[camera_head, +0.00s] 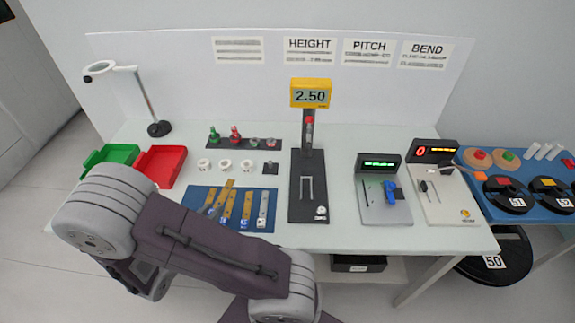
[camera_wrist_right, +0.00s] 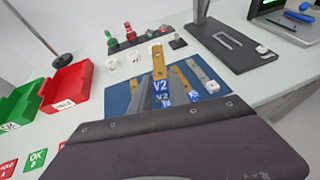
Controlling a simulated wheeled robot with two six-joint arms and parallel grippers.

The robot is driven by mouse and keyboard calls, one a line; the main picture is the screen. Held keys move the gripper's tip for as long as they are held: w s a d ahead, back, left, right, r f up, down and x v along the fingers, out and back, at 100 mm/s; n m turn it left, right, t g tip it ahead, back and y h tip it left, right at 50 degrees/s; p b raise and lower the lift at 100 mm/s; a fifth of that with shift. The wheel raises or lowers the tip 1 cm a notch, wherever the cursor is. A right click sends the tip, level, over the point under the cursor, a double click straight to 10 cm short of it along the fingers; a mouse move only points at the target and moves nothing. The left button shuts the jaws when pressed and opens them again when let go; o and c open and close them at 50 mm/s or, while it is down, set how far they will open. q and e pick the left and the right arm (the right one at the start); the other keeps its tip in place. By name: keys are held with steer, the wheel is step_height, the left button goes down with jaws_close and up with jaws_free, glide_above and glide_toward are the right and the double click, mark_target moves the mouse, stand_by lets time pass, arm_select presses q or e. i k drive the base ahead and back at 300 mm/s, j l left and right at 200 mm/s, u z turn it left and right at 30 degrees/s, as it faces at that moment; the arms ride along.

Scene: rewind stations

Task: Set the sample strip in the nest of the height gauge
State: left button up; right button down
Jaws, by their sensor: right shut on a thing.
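The height gauge (camera_head: 295,211) stands mid-table, with a dark base, a post and a yellow display reading 2.50. Its nest (camera_head: 306,188), a pale U-shaped outline on the base, looks empty; the gauge base also shows in the right wrist view (camera_wrist_right: 216,38). The sample strip (camera_wrist_right: 158,62), yellowish with a blue V2 label, stands out above the other strips, tilted differently; it also shows in the head view (camera_head: 227,187). My right gripper (camera_wrist_right: 165,118) is shut on its label end. My left gripper is out of view.
Several strips lie on a blue mat (camera_head: 193,196) left of the gauge. White rings (camera_head: 225,165) and a dark rack (camera_head: 216,143) stand behind. Red (camera_head: 160,165) and green bins are at the left; the pitch (camera_head: 384,210) and bend (camera_head: 448,205) stations stand right.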

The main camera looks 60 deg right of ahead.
mark_target(307, 196)
steer(key=z, duration=2.3)
steer(key=i+l+u, duration=0.1)
steer(key=l+u, duration=0.5)
steer(key=u, duration=0.25)
steer(key=l+u, duration=0.65)
steer(key=u, duration=0.15)
steer(key=k+l+u, duration=0.15)
steer(key=l+u, duration=0.15)
steer(key=u, duration=0.15)
steer(key=k+l+u, duration=0.15)
steer(key=u, duration=0.25)
steer(key=l, duration=0.1)
